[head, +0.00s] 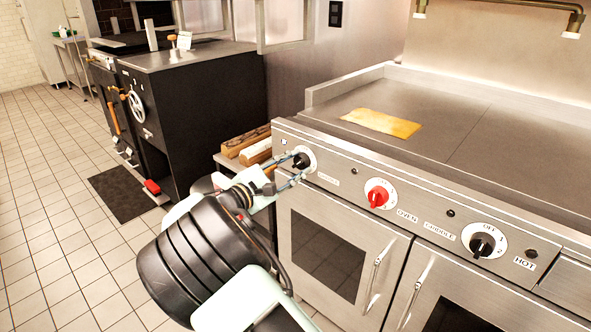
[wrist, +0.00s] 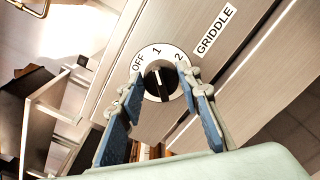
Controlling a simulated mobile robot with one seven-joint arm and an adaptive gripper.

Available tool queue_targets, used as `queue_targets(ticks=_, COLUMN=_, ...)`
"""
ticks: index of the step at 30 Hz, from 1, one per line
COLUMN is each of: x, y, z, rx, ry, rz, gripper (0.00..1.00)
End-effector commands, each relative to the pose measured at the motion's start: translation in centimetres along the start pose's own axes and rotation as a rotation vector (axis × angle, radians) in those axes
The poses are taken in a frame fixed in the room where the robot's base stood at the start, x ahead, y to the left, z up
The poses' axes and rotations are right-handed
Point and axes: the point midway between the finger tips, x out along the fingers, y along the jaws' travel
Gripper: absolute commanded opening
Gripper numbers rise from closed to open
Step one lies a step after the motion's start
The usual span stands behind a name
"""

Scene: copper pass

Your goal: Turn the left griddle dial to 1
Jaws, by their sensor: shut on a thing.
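The left griddle dial (head: 305,158) is a black knob on a white round plate at the left end of the steel range front. In the wrist view the dial (wrist: 161,84) has OFF, 1 and 2 around its upper edge, beside a GRIDDLE label (wrist: 215,31). Its white pointer line is directed at about the 1. My gripper (head: 296,169) is at this dial, with one finger on each side of the knob. In the wrist view, the blue-padded fingers of my gripper (wrist: 162,92) are closed about the knob; the exact contact is partly hidden.
A red oven dial (head: 379,194) and a second black dial (head: 482,243) are farther right on the panel. Oven doors with handles (head: 377,272) are below. A yellow slab (head: 381,123) lies on the griddle top. Wooden blocks (head: 246,143) lie left of the range. Tiled floor is open at left.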

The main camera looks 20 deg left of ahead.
Motion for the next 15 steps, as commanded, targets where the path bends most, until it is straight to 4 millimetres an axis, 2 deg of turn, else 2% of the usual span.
queue_targets(ticks=15, x=-0.05, y=-0.08, z=-0.11, rx=0.111, ry=0.002, rz=0.000, gripper=0.07)
